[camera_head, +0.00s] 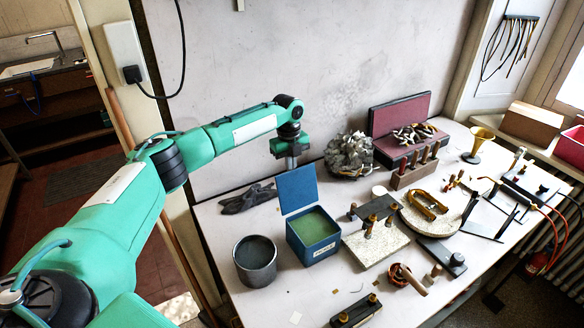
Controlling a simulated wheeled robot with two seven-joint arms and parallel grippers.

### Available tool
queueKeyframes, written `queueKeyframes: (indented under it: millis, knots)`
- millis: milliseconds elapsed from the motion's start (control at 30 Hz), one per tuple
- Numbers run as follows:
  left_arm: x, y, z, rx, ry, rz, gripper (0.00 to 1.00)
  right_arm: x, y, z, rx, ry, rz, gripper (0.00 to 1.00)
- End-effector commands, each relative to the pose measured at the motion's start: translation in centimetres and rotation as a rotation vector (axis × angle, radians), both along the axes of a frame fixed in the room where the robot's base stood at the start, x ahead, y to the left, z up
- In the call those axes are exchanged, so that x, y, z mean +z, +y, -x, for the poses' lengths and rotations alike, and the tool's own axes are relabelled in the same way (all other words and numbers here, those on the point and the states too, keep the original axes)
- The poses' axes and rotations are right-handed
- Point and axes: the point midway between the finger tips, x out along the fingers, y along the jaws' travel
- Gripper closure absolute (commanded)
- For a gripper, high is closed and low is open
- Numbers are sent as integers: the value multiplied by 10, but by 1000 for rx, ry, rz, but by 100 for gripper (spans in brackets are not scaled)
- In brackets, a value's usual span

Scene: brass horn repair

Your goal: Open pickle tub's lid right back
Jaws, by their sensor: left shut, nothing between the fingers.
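The pickle tub (322,248) is a square blue box with a pale label on its front, holding a green surface inside. Its blue lid (297,190) stands up at the tub's back edge, roughly upright and tilted slightly back. My left gripper (291,163) is just behind the lid's top edge, pointing down, shut and empty. Its fingertips are partly hidden by the lid, and I cannot tell whether they touch it. My right gripper is not in view.
A grey round pot (256,262) stands left of the tub. Dark gloves (248,198) lie behind it. A pale block with brass parts (376,243) is close on the tub's right. Grey crumpled wool (349,154) and an open red-lined case (400,115) stand along the wall.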

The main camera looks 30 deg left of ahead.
Motion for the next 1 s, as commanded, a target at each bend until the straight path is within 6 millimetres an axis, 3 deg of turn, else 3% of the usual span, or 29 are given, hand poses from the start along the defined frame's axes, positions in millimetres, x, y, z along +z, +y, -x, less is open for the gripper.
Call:
queueKeyframes:
  millis: [267,700,1000]
  knots:
    - [12,1,-2,0,-4,0,100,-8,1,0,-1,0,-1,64]
    - [106,9,-5,0,-4,0,100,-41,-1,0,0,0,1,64]
    - [136,12,-6,0,-1,1,100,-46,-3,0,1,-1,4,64]
